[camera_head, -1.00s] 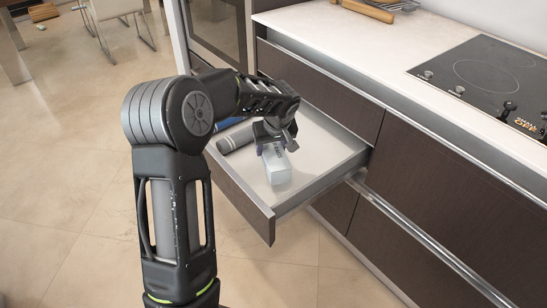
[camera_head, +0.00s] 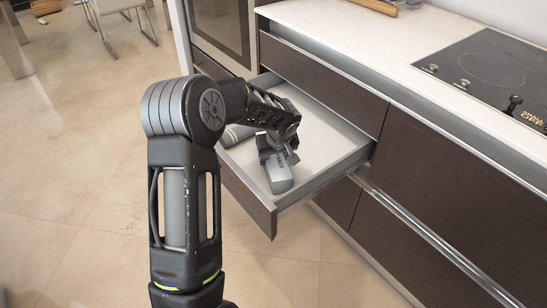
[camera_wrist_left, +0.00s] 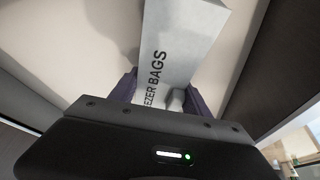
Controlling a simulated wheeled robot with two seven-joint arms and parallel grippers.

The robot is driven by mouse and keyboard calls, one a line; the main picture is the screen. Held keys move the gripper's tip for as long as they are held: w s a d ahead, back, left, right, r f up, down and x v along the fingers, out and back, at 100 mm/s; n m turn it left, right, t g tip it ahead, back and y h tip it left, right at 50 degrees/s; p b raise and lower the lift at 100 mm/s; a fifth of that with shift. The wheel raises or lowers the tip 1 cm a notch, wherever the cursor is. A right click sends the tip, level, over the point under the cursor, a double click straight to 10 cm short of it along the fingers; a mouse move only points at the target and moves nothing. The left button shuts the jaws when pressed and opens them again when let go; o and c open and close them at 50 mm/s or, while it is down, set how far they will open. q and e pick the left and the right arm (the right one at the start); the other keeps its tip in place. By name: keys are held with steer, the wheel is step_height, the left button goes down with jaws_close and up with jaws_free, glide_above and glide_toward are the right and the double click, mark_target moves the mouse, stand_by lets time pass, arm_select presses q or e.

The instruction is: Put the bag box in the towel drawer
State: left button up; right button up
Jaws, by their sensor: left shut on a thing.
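The bag box (camera_head: 279,180) is a small pale box inside the open drawer (camera_head: 318,143), near its front corner. In the left wrist view the box (camera_wrist_left: 182,45) carries the words "EZER BAGS". My left gripper (camera_head: 278,157) is shut on the box, with a finger on each side of it in the left wrist view (camera_wrist_left: 160,95). I cannot tell whether the box touches the drawer floor. My left arm hides part of the drawer's left side. My right gripper is not in view.
A grey rolled item (camera_head: 236,134) lies in the drawer left of the box, partly behind my arm. The countertop (camera_head: 380,45) with a black cooktop (camera_head: 490,75) is above and to the right. Chairs (camera_head: 122,15) stand far off at the upper left.

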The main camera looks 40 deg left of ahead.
arm_select(q)
steer(key=o, duration=1.1)
steer(key=shift+f, duration=0.15)
steer(key=o, duration=0.4)
steer(key=shift+o, duration=0.2)
steer(key=shift+r, duration=0.35)
steer(key=p+v, duration=0.1)
steer(key=v, duration=1)
steer(key=shift+r, duration=0.3)
steer(key=shift+s+d, duration=0.1)
